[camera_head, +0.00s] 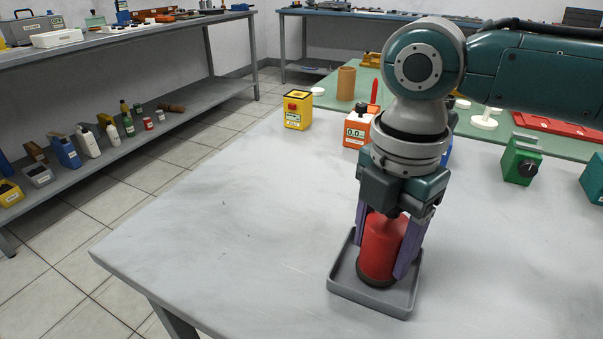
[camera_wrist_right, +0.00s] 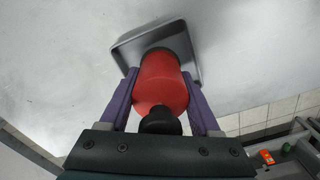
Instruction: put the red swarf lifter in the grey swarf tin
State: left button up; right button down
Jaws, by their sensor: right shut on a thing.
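The red swarf lifter (camera_head: 381,247) is a red cylinder with a dark base, upright in the head view. My right gripper (camera_head: 388,262) is shut on it, with one purple finger on each side. The grey swarf tin (camera_head: 345,283) is a shallow square tray on the table, and the lifter's base is within its outline. I cannot tell whether the base touches the tin's floor. In the right wrist view the lifter (camera_wrist_right: 160,85), with its black knob, is between the fingers (camera_wrist_right: 162,100), and the tin (camera_wrist_right: 128,50) shows beyond it. My left gripper is not in view.
On the grey table (camera_head: 230,230), a yellow box (camera_head: 298,110), an orange box with a display (camera_head: 357,130) and a green box (camera_head: 521,160) stand farther back. The table's left part is clear. Shelves (camera_head: 110,135) with bottles stand at the left.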

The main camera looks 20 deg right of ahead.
jog(key=shift+f, duration=0.35)
jog(key=shift+c, duration=0.5)
grip_release()
